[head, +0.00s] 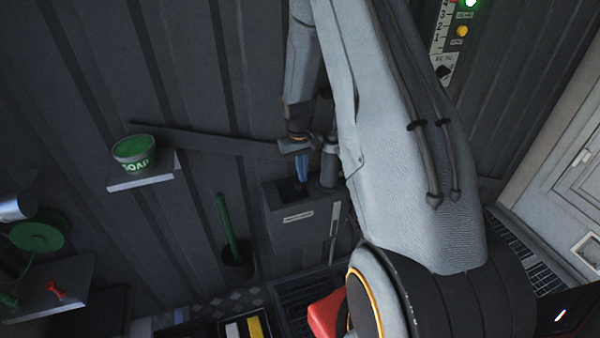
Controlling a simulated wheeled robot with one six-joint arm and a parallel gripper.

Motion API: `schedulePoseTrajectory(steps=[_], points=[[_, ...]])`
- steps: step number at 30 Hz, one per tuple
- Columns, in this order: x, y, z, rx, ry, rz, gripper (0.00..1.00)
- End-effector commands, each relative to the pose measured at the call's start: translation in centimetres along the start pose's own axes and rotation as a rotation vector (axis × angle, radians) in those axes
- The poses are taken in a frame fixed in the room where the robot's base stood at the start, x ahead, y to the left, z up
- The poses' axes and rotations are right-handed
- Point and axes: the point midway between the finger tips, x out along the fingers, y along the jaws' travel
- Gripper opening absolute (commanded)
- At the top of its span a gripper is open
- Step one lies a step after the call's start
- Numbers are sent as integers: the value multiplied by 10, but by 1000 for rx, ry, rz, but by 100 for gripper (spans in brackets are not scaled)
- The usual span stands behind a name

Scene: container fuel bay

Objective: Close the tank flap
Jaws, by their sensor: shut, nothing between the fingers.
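My gripper (302,170) points down in the middle of the head view, with narrow blue fingertips close together. It is shut and empty. It shows just above or in front of a dark grey box (300,235) with a small pale label; I cannot tell whether it touches the box. No tank flap can be made out for certain. A pale panel (575,185) with an outlined door and a small latch stands at the right edge, cut off by the frame and well away from my gripper. My own arm hides much of the middle.
A green soap tub (135,153) stands on a small wall shelf (142,181). A green handle (227,225) rises from a dark holder. A lower left shelf (60,290) holds small items. A control panel (447,40) with lights hangs top right. A red object (325,314) shows below.

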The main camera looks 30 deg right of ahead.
Motion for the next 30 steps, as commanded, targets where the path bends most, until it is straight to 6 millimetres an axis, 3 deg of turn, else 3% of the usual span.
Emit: schedulePoseTrajectory(steps=[17,23,30], points=[[-1,1,0,0,1,0,0],[-20,1,-2,0,4,1,0],[-55,1,-1,1,4,0,0]])
